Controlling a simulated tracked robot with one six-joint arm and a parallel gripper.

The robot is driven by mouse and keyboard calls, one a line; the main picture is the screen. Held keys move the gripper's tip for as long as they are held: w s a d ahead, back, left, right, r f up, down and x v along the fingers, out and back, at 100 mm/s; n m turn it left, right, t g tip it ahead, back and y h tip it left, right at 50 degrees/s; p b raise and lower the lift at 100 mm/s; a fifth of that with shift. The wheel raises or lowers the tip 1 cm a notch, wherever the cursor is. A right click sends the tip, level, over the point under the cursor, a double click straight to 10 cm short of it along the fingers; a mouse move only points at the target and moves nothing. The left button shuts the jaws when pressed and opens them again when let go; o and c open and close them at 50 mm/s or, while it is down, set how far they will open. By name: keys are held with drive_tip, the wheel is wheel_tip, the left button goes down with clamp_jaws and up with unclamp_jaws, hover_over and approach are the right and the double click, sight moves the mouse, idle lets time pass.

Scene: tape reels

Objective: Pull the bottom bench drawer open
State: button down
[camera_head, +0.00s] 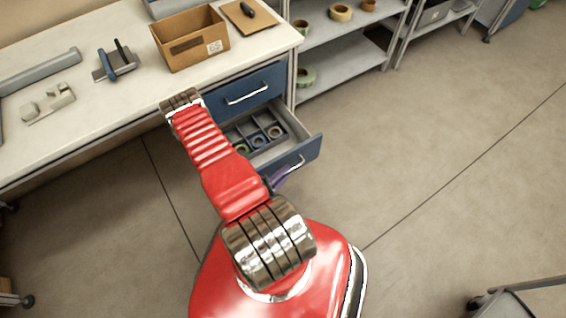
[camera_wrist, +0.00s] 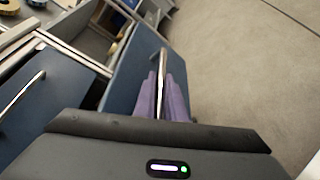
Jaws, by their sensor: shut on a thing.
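The lower bench drawer (camera_head: 313,150) stands well out from the bench, with its blue front and grey inside showing. Several tape reels lie in its compartments. My gripper (camera_head: 281,178), with purple fingers, is at the drawer's front, partly hidden behind my red arm. In the wrist view my gripper (camera_wrist: 161,95) is shut on the metal bar handle (camera_wrist: 162,62), one finger on each side of it. The blue drawer front (camera_wrist: 130,75) fills the middle of that view. The upper drawer (camera_head: 245,93) with its bar handle is closed.
A cardboard box (camera_head: 190,45), a clipboard (camera_head: 250,14) and tools stand on the bench top (camera_head: 120,95). A grey shelf unit (camera_head: 345,65) with tape reels stands right of the bench. The floor (camera_head: 430,150) right of the drawer is clear. A cart (camera_head: 515,295) shows at lower right.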

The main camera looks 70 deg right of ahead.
drive_tip(key=shift+s+a+f, duration=0.1)
drive_tip(key=shift+s+a, duration=0.3)
drive_tip(key=shift+s, duration=0.25)
drive_tip(key=shift+s+a, duration=0.4)
drive_tip(key=shift+s, duration=0.25)
drive_tip(key=c, duration=2.1)
unclamp_jaws()
wheel_tip(320, 180, up, 10)
